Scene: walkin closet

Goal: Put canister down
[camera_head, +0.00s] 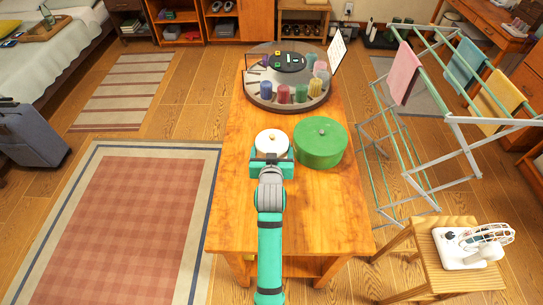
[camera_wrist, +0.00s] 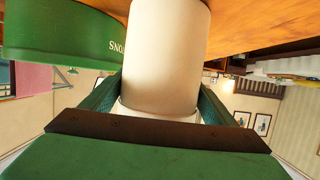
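The canister (camera_head: 272,137) is a cream-white cylinder with a round top and a small knob at its middle. It is upright over the wooden table (camera_head: 235,215), and I cannot tell whether its base touches the top. My gripper (camera_head: 272,157) comes from the near side with a finger on each side of the canister. In the wrist view the canister (camera_wrist: 165,60) fills the space between the green fingers, which look closed on it.
A round green box (camera_head: 320,143) stands close to the right of the canister. Behind them is a round tray (camera_head: 262,98) with several coloured cups and a sign. The table's near part is clear. A drying rack (camera_head: 455,120) and a stool with a fan (camera_head: 440,240) stand to the right.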

